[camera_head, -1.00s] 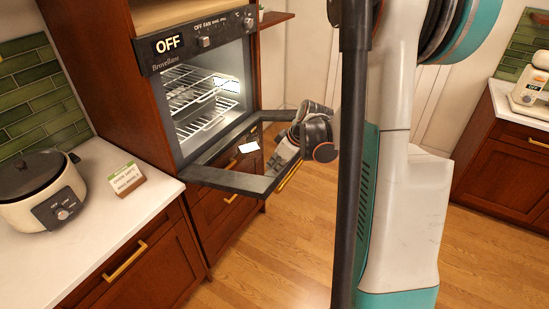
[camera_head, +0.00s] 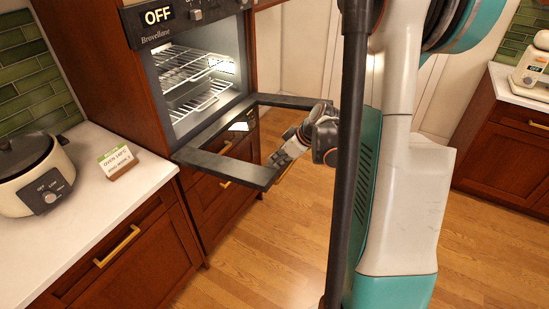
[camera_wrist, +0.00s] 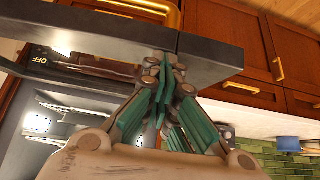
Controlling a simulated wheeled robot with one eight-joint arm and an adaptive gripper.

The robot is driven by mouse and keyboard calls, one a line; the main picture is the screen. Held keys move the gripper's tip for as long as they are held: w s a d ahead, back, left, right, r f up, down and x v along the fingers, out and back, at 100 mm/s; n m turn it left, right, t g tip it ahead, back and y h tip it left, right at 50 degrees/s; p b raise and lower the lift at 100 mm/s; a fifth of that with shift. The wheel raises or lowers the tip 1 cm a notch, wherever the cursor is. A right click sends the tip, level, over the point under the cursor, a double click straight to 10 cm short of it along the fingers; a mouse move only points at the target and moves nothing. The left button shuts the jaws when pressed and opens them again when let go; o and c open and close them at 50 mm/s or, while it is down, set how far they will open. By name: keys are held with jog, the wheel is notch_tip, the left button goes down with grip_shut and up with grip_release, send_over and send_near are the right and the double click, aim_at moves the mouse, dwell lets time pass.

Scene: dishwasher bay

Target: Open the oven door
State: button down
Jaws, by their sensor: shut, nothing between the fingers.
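The oven (camera_head: 150,38) is built into a tall wooden cabinet, its lit inside and wire racks showing. Its dark-framed glass door (camera_head: 222,169) is swung down and out, lying about level. My gripper (camera_head: 279,160) is at the door's outer right corner, with its fingers pointing toward the frame. In the wrist view, the door's dark frame (camera_wrist: 110,32) crosses the top, and my gripper (camera_wrist: 165,65) has its green-padded fingers together, close against or touching that frame. I cannot tell whether they touch. Nothing is held.
A counter (camera_head: 90,222) on the left holds a cooker (camera_head: 38,180) and a small sign (camera_head: 117,162). Drawers lie below the oven. Another counter with a white appliance (camera_head: 533,72) stands at the right. Wooden floor (camera_head: 260,255) is clear in front of the oven.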

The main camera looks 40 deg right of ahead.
aim_at(280, 172)
jog(key=f+b, duration=0.1)
jog(key=s+f+b, duration=0.1)
jog(key=f, duration=0.1)
jog(key=f+b, duration=0.1)
jog(key=f, duration=0.1)
jog(key=shift+s+d, duration=0.15)
jog(key=shift+d, duration=0.1)
jog(key=shift+r, duration=0.1)
